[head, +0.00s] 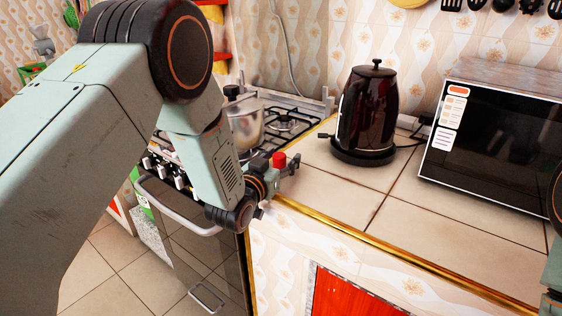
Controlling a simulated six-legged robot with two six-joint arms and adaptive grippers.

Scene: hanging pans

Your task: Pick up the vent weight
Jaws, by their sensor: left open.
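My left arm comes in from the left, and its gripper (290,168) is open above the front edge of the counter, by the stove's right side. A small red piece (279,160) shows at the gripper; I cannot tell whether it is part of the gripper or a separate thing. A steel pot (248,126) stands on the stove behind my forearm, which hides much of it. A small black knob-like piece (232,91) shows at its top. I cannot make out the vent weight for sure. My right gripper is not in view.
A dark red kettle (369,112) stands on its base on the tiled counter (425,215), right of my gripper. A microwave (495,145) is at the right. The stove (290,122) has black grates. The counter before the kettle is clear. Utensils hang at the upper right.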

